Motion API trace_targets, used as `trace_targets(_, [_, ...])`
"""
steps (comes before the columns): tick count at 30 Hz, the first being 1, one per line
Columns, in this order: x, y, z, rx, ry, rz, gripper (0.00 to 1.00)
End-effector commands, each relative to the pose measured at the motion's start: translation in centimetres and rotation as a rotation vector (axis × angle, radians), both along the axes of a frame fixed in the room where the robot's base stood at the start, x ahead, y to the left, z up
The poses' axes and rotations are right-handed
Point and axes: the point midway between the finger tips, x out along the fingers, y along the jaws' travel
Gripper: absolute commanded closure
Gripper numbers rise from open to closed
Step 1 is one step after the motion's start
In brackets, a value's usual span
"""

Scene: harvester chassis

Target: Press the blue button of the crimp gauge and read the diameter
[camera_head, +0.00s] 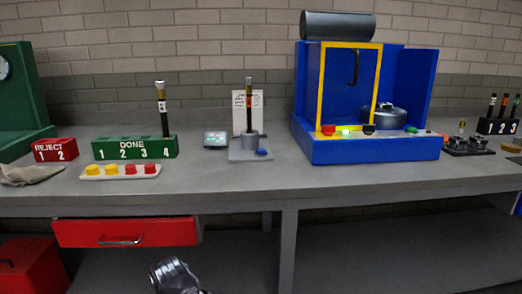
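The crimp gauge (250,154) is a grey base with a short grey cup on the bench, left of the blue machine. The blue button (263,153) is on the base's right front. A small display (215,139) with green characters is just left of the gauge; the characters are too small to read. My gripper (173,272) shows in part at the bottom edge, below the bench top and well apart from the button. Its fingers cannot be made out.
A green DONE rack (134,149) holds one hose at slot 4. A red REJECT rack (54,150) and a tray of yellow and red pieces (121,172) are nearby. The blue machine (376,151) stands right. The bench front before the gauge is clear. A red drawer (127,232) hangs below.

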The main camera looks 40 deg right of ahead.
Motion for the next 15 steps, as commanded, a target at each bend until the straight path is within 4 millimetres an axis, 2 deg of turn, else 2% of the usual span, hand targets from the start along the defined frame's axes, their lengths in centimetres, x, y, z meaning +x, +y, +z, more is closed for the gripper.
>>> trace_targets(2, [0.00, 0.00, 0.00, 0.000, 0.000, 0.000, 0.70])
trace_targets(11, [0.00, 0.00, 0.00, 0.000, 0.000, 0.000, 0.99])
trace_targets(15, [0.00, 0.00, 0.00, 0.000, 0.000, 0.000, 1.00])
